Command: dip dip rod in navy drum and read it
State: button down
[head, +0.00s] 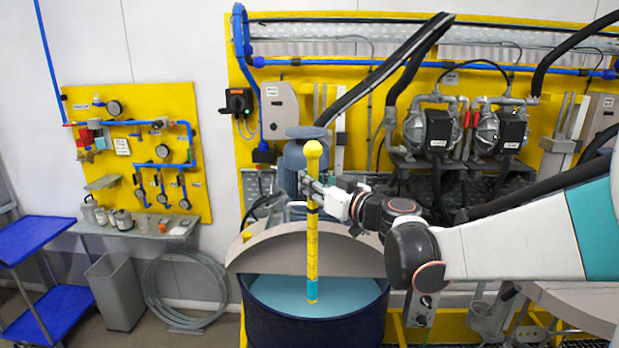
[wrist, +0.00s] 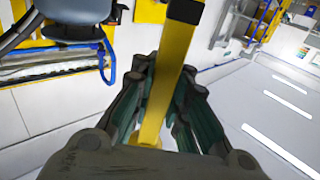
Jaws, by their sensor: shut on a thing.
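The yellow dip rod (head: 313,240) stands upright, with a round yellow knob on top, a black band and dark graduation marks. My gripper (head: 316,188) is shut on its upper part, just below the knob. In the wrist view the rod (wrist: 178,62) passes between the fingers of my gripper (wrist: 160,105). The navy drum (head: 312,328) is below, half open, with light blue liquid (head: 348,293) inside. The rod's lowest stretch is light blue like the liquid. I cannot tell whether its tip touches the surface or hangs above it.
A grey half lid (head: 262,250) covers the drum's back. A blue-grey agitator motor (head: 293,163) stands close behind the rod. Pumps (head: 430,128) hang on the yellow back panel. A grey bin (head: 115,290) and blue cart (head: 52,315) stand at left.

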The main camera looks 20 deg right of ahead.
jog(key=s+a+p, duration=0.3)
jog(key=s+a, duration=0.1)
jog(key=s, duration=0.9)
jog(key=shift+r, duration=0.35)
jog(key=shift+a, duration=0.1)
jog(key=s+a+f+b, duration=0.2)
jog(key=s+f, duration=0.4)
jog(key=s, duration=0.1)
jog(key=shift+s+a, duration=0.2)
jog(key=shift+s, duration=0.05)
